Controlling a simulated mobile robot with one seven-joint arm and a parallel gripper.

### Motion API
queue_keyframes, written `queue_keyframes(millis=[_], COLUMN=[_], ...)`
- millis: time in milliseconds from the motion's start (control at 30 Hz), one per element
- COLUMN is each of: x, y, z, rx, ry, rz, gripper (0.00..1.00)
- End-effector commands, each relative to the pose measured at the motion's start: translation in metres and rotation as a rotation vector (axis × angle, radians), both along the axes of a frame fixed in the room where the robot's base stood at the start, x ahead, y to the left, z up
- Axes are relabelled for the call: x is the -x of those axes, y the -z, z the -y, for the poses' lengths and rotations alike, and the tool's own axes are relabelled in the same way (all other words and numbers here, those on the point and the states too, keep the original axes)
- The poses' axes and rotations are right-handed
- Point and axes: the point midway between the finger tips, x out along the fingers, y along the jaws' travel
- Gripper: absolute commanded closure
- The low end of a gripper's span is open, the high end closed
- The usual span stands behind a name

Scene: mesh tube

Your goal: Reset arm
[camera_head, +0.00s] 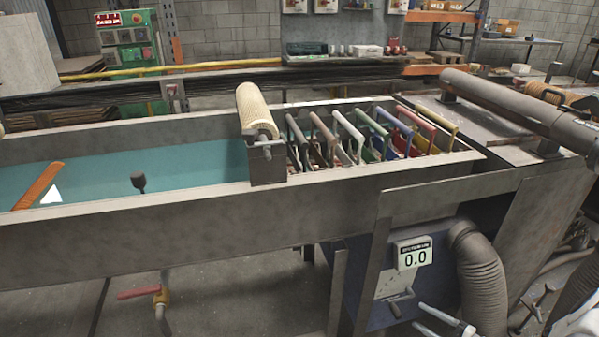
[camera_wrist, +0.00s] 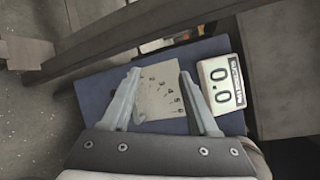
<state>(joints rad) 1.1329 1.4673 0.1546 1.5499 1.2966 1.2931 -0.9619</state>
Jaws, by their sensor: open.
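My gripper (camera_head: 418,314) is at the lower right of the head view, in front of the trough and beside a dark blue box (camera_head: 372,312). In the wrist view my gripper (camera_wrist: 158,73) has its two fingers spread apart with nothing held between them. Beyond the fingers is a pale plate with numbers (camera_wrist: 160,97) on the blue box. The cream mesh tube (camera_head: 256,108) rests over the trough's divider, well away from my gripper.
The long metal trough (camera_head: 130,232) holds blue-green liquid and a row of coloured handled frames (camera_head: 375,135). A corrugated hose (camera_head: 478,275) runs down right of the display. A grey metal beam (camera_wrist: 130,43) crosses the wrist view beyond the fingers. A red-handled valve (camera_head: 140,293) stands at lower left.

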Motion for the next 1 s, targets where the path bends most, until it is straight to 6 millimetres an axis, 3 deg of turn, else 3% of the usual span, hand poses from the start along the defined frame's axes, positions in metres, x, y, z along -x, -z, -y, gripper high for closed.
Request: queue_keyframes(millis=[33,200,500,767,1000], x=[-0.007,-0.022,-0.035,-0.030,-0.011], y=[-0.019,-0.071,-0.163,-0.239,-0.302], z=[-0.004,-0.024,-0.068,-0.114,-0.157], rx=[0.033,0.126,0.320,0.511,0.698], ry=[-0.053,-0.209,-0.439,-0.588,-0.680], rz=[-0.009,-0.053,-0.124,-0.166,-0.182], gripper=[0.39,0.39,0.39,0.39,0.39])
